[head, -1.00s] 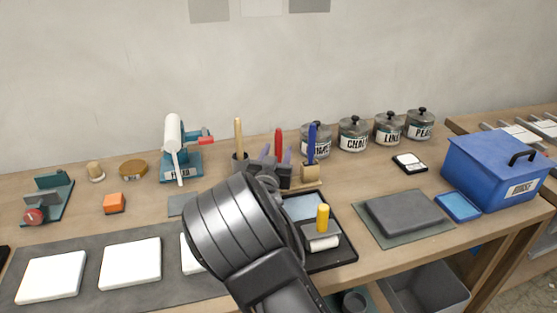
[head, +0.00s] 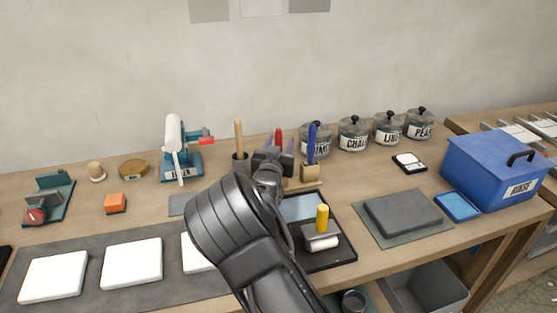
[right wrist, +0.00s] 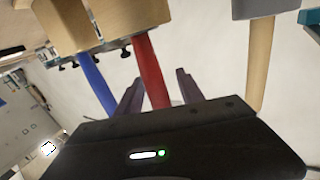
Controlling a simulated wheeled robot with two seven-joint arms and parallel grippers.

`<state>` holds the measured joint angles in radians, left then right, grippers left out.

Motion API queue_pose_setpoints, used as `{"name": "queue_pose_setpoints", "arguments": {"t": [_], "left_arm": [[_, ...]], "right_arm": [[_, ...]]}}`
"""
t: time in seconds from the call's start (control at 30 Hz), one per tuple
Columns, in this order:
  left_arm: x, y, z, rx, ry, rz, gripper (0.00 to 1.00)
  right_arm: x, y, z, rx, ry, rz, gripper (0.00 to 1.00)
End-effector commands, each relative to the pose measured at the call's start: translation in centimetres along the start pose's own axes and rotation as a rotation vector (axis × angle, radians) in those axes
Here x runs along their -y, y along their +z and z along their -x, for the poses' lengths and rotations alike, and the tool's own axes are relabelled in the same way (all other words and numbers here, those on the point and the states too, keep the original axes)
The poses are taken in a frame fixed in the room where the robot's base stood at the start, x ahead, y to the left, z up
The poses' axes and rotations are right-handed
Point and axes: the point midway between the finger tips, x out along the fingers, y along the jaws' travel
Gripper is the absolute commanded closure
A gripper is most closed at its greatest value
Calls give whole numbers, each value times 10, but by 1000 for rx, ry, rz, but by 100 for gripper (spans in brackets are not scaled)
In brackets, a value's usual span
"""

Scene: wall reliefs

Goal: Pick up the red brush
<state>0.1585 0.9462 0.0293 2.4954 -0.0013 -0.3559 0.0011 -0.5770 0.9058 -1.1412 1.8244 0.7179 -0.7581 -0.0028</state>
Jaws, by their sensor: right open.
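The red brush (head: 278,134) stands upright at the back of the bench, its red handle tip showing behind my right gripper (head: 279,146). The gripper's body hides its lower part. In the right wrist view the red handle (right wrist: 149,68) runs between the two open purple-grey fingers (right wrist: 158,88), one on each side. I cannot tell whether either finger touches it. A wooden holder (head: 310,173) stands at the brushes, also seen in the right wrist view (right wrist: 128,14). My left gripper is not in view.
A blue-handled brush (head: 312,142) stands close on the right. A black tray (head: 335,257) with a yellow-handled roller (head: 322,220) lies in front. Labelled jars (head: 353,136) stand behind.

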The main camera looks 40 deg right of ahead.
Motion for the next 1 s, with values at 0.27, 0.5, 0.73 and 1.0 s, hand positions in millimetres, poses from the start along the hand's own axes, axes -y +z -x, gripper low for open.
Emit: {"name": "queue_pose_setpoints", "arguments": {"t": [0.27,0.5,0.73,1.0], "left_arm": [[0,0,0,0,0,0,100],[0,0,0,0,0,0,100],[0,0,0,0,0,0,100],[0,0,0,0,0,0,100]], "right_arm": [[0,0,0,0,0,0,62],[0,0,0,0,0,0,82],[0,0,0,0,0,0,100],[0,0,0,0,0,0,100]]}}
